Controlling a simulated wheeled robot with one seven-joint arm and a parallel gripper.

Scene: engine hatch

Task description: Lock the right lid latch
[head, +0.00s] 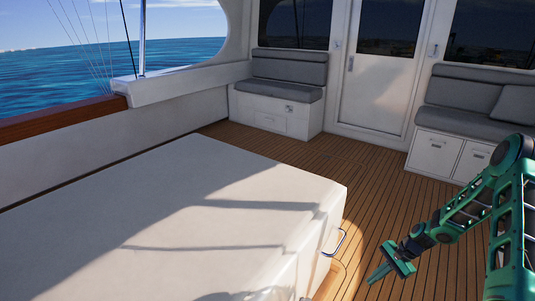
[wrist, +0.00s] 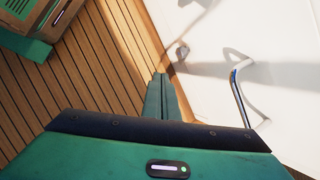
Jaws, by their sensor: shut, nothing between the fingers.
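The white engine hatch lid (head: 190,200) fills the lower left of the head view and looks closed. A curved metal handle (head: 335,243) is on its right-hand side; it also shows in the wrist view (wrist: 239,98). A small metal fitting, possibly a latch (wrist: 182,51), sits on the white face in the wrist view; I cannot tell whether it is locked. My green gripper (head: 374,275) is right of the handle in the head view, apart from it. In the wrist view my gripper (wrist: 161,78) has its fingers together, empty, pointing toward the fitting.
Teak deck (head: 385,215) lies open between the hatch and the seats. A grey cushioned seat (head: 283,85) stands at the back, and another seat (head: 470,115) is at the right. A white door (head: 375,75) is between them.

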